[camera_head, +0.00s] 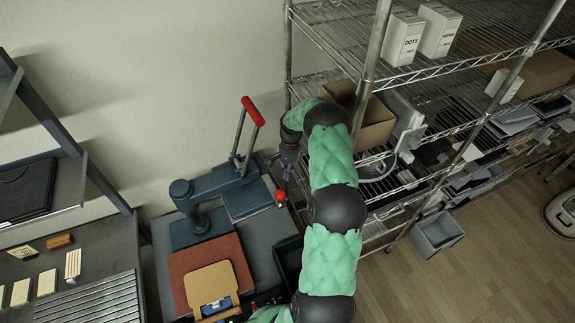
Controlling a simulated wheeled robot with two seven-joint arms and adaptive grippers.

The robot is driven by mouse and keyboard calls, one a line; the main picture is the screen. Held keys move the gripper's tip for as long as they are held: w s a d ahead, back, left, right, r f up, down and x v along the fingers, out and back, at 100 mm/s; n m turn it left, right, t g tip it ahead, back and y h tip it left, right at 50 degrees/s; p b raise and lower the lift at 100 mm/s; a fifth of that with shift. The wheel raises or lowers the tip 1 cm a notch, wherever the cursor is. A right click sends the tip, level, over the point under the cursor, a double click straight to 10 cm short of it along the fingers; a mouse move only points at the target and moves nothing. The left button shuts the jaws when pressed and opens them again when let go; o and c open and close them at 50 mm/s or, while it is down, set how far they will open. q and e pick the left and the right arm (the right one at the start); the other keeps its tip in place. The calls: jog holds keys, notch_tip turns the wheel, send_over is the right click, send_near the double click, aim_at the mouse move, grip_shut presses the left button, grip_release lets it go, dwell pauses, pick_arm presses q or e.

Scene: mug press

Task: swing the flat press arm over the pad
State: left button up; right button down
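The flat press is blue-grey, with a round post (190,192) at its left. Its swing arm (218,181) runs right from the post to a flat plate (248,199), which sits beyond and to the right of the reddish-brown pad (236,250), not over it. A long lever with a red grip (253,112) stands up above the plate. A red ball knob (281,196) is at the plate's right side. My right gripper (286,176) points down just above the knob; its fingers are small and dark, so their opening and any contact are unclear.
A tan board (204,284) with a blue picture lies on the pad. A wire shelf rack (372,60) with boxes stands close behind my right arm. A black bin (288,258) is right of the pad. A grey workbench (105,252) is at left.

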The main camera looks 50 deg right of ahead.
jog(key=a, duration=0.1)
jog(key=s+a+f+p, duration=0.1)
jog(key=a+p, duration=0.1)
jog(key=a, duration=0.1)
jog(key=shift+s+f, duration=0.15)
jog(key=shift+s, duration=0.2)
jog(key=shift+a, duration=0.1)
